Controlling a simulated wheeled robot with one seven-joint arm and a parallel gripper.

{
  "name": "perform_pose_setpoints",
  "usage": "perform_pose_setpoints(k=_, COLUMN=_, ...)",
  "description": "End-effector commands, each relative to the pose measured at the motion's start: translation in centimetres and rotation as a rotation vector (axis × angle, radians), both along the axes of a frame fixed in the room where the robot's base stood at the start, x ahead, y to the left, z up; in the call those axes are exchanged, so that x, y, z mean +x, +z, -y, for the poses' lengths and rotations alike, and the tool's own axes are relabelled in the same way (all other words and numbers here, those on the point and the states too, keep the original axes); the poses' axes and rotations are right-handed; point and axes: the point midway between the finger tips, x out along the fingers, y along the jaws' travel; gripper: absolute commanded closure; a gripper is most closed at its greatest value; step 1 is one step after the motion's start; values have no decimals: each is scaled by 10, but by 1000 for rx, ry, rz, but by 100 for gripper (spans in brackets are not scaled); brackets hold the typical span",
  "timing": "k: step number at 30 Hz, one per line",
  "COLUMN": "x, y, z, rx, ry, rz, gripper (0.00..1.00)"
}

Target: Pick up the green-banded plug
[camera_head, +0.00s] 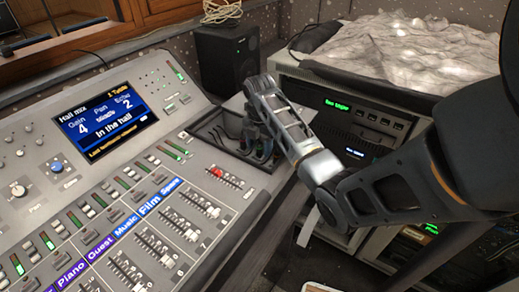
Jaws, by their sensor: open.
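My gripper (258,148) points down into a dark recess (226,136) at the right side of the mixing console. It is open. Its fingers are small and dark against the recess, so the gap between them is hard to make out. I cannot pick out a green-banded plug. Dark shapes that may be plugs or cables lie in the recess beside the fingers, and my gripper and arm cover part of it.
The mixing console (190,240), with faders, knobs and a lit screen (105,118), fills the left. A black speaker (228,58) stands behind the recess. A rack (365,130) with a crumpled grey cover (395,50) stands to the right, behind my arm.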

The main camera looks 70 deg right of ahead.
Motion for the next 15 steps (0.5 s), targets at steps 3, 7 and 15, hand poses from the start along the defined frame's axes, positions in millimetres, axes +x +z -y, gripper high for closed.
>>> perform_pose_setpoints(k=3, x=0, y=0, z=0, rx=0, ry=0, rz=0, gripper=42)
perform_pose_setpoints(k=7, x=0, y=0, z=0, rx=0, ry=0, rz=0, gripper=48)
perform_pose_setpoints(k=15, x=0, y=0, z=0, rx=-1, ry=0, rz=1, gripper=74)
